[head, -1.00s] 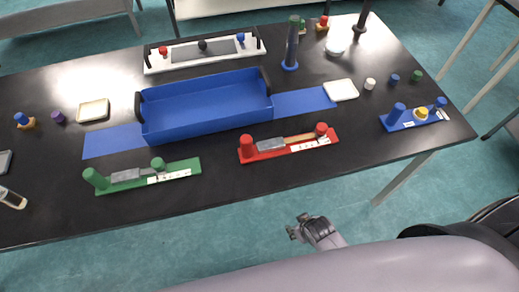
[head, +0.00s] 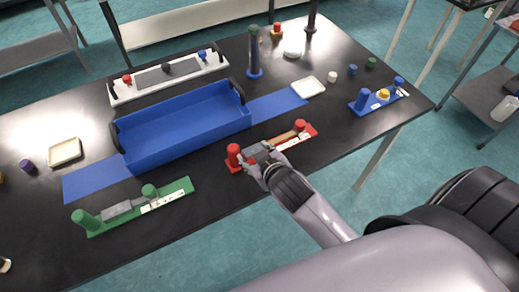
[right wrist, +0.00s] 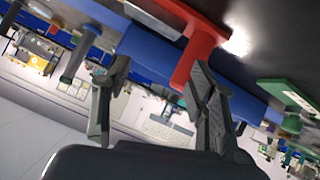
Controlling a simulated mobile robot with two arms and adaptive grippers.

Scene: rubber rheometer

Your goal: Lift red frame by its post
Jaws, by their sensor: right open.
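The red frame (head: 304,136) lies flat near the front edge of the black table, with an upright red post (head: 233,155) at its left end and another (head: 300,126) at its right end. A grey piece sits between the posts. My right gripper (head: 257,157) is open at the front of the frame, just right of the left post, and hides part of the frame. In the right wrist view the open fingers (right wrist: 157,68) point at a red post (right wrist: 194,55), which appears close to the right-hand finger; contact cannot be told. My left gripper is not in view.
A blue tray (head: 135,163) with black handles stands behind the frame on a blue mat (head: 95,181). A green frame (head: 179,193) lies to the left, a small blue frame (head: 378,102) to the right.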

